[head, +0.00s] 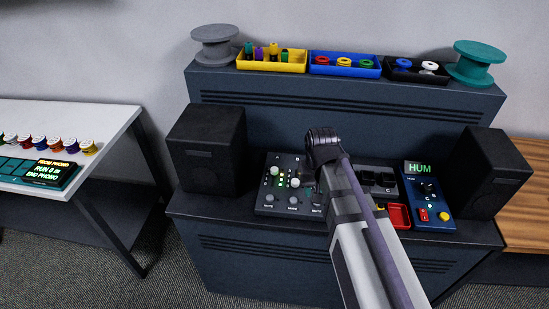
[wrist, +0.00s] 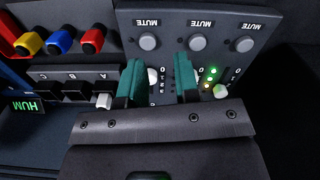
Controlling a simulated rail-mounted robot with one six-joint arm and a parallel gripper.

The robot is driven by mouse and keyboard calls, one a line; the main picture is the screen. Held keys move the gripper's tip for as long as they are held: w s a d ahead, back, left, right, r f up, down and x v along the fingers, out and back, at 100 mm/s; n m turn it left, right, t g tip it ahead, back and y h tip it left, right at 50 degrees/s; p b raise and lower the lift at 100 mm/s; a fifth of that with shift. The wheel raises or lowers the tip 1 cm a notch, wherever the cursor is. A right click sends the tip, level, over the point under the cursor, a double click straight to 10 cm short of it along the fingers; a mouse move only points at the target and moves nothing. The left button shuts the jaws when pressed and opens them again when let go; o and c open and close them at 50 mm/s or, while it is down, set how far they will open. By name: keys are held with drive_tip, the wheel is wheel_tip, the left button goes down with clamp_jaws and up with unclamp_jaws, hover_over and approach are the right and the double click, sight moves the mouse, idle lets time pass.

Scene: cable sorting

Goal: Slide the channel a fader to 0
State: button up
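The mixer (head: 266,200) stands on the desk between two black speakers, with white fader caps and lit green level lights. In the wrist view the mixer (wrist: 222,30) appears upside down, with MUTE buttons and 0 marks. My gripper (wrist: 157,66) has its two teal fingers apart, over the fader area. A white fader cap (wrist: 152,77) shows between the fingers, close to the left one. Another white fader cap (wrist: 220,91) is right of the fingers, beside lit lights. The right finger covers part of the panel. In the head view my arm hides the mixer's right side.
A switch box marked A, B, C (wrist: 70,74) and red, blue and yellow plugs lie beside the mixer. A blue HUM unit (head: 428,195) is right of my arm. Speakers (head: 206,150) (head: 487,172) flank the desk. Trays (head: 345,70) and spools sit on the shelf above.

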sight(274, 169)
drive_tip(key=shift+o, duration=1.4)
drive_tip(key=w+a+r+m+p, duration=0.1)
drive_tip(key=w+a+r, duration=0.3)
drive_tip(key=w+a, duration=0.7)
drive_tip(key=shift+w+a+r+m+p, duration=0.3)
drive_tip(key=shift+w+a+m+p, duration=0.1)
drive_tip(key=shift+w+p, duration=0.25)
drive_tip(key=shift+o, duration=0.7)
drive_tip(key=w, duration=0.1)
drive_tip(key=w+m, duration=0.1)
drive_tip(key=a, duration=0.1)
drive_tip(key=shift+w+a+f+m+b, duration=0.1)
drive_tip(key=shift+w+f+m+b, duration=0.2)
drive_tip(key=shift+w+m+b, duration=0.1)
drive_tip(key=shift+m, duration=0.7)
drive_tip(key=f+b, duration=1.1)
drive_tip(key=shift+s+d+f, duration=0.1)
drive_tip(key=shift+s+d, duration=0.25)
drive_tip(key=shift+s, duration=0.05)
drive_tip(key=shift+r, duration=0.2)
drive_tip(key=shift+c, duration=0.3)
clamp_jaws()
